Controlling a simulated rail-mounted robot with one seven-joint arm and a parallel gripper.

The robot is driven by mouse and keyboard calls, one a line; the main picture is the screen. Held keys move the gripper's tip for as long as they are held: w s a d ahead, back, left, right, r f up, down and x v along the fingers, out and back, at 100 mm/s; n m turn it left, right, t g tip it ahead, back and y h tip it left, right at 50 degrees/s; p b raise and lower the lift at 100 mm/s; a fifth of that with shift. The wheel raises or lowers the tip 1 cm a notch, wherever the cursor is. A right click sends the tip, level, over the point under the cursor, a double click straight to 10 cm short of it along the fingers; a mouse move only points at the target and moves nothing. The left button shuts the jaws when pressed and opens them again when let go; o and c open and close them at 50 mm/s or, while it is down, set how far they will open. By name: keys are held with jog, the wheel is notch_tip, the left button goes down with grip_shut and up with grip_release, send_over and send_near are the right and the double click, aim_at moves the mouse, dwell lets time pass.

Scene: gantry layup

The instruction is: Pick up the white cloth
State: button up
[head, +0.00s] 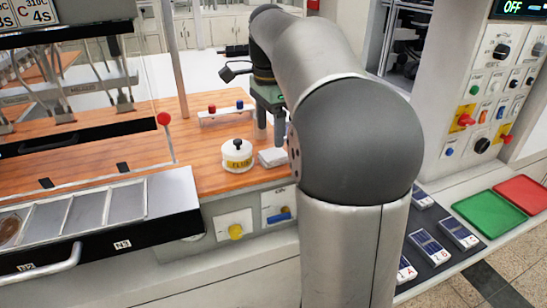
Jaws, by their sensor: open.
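The white cloth (272,157) lies as a small folded stack on the wooden worktop, near its front edge and just right of a white pot. My arm hides part of its right side. My gripper (270,135) points down above the cloth, with its two fingers apart and nothing seen between them. The fingertips look a little above or behind the cloth; the exact gap cannot be told.
The white pot (237,156) with a black knob stands close left of the cloth. Behind is a white rack (228,114) with red and blue knobs. A red-topped lever (164,119) stands left. Green (490,215) and red (522,194) trays lie right.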

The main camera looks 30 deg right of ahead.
aim_at(268, 154)
jog(key=f, duration=0.6)
jog(key=shift+w+a+f+p, duration=0.15)
jog(key=shift+a+f+p, duration=0.1)
jog(key=shift+p, duration=0.1)
jog(key=c, duration=1.1)
